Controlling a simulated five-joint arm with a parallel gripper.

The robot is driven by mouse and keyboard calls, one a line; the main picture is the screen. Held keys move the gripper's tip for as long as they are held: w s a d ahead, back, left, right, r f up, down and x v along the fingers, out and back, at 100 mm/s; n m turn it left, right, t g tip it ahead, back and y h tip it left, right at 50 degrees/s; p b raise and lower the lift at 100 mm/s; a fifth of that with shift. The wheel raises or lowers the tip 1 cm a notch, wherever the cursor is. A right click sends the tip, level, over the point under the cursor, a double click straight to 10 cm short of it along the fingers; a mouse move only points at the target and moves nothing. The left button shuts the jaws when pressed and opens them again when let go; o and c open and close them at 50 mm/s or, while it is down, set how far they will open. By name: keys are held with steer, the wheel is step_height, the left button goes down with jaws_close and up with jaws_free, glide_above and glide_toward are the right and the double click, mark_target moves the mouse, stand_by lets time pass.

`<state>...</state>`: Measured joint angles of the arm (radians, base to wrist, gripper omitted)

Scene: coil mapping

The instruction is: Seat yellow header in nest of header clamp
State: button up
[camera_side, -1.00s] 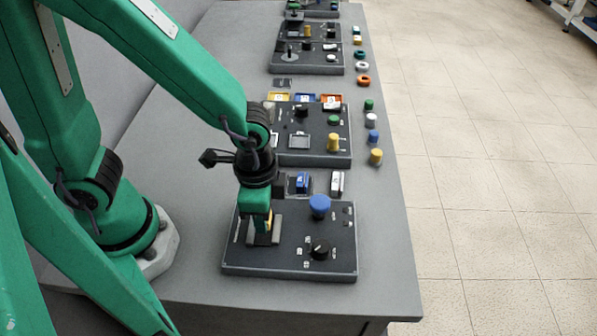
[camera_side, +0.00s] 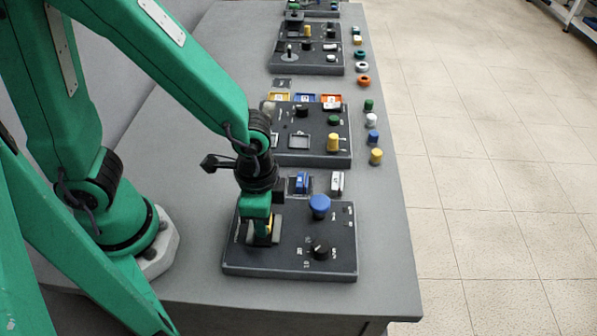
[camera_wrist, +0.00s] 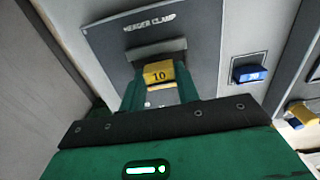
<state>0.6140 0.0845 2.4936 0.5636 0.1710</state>
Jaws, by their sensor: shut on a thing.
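The yellow header (camera_wrist: 158,71), marked 10, is between the green fingertips of my gripper (camera_wrist: 158,90) in the wrist view. My gripper is shut on it. The header clamp (camera_wrist: 150,51) is a dark grey block on the panel, under its printed label, right beyond the header. In the side view my gripper (camera_side: 258,232) points down at the clamp on the near panel, with a little yellow (camera_side: 269,229) showing between fingers and clamp. The fingers hide the nest, so I cannot tell whether the header is fully down in it.
The near panel (camera_side: 290,264) also carries a blue knob (camera_side: 319,205) and a black dial (camera_side: 320,249). A blue block (camera_side: 300,183) and a white block (camera_side: 337,182) stand behind it. Further panels line the table, with loose coloured pieces along its right edge.

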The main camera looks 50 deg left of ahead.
steer(key=shift+f, duration=0.5)
stand_by(1.4)
steer(key=o, duration=1.5)
steer(key=shift+r, duration=0.15)
steer(key=shift+r, duration=3.4)
steer(key=a+r+n+t, duration=0.2)
steer(key=a+r+n, duration=0.1)
steer(key=a+r, duration=0.1)
steer(key=a+r+n+t, duration=0.1)
steer(key=a+r+n, duration=0.2)
steer(key=a+r, duration=0.2)
steer(key=a+r+n+t, duration=0.2)
steer(key=a+r+n, duration=0.1)
steer(key=a, duration=0.3)
steer(key=shift+w+a+r+t, duration=0.1)
steer(key=shift+w+r+t, duration=0.25)
steer(key=shift+r, duration=0.4)
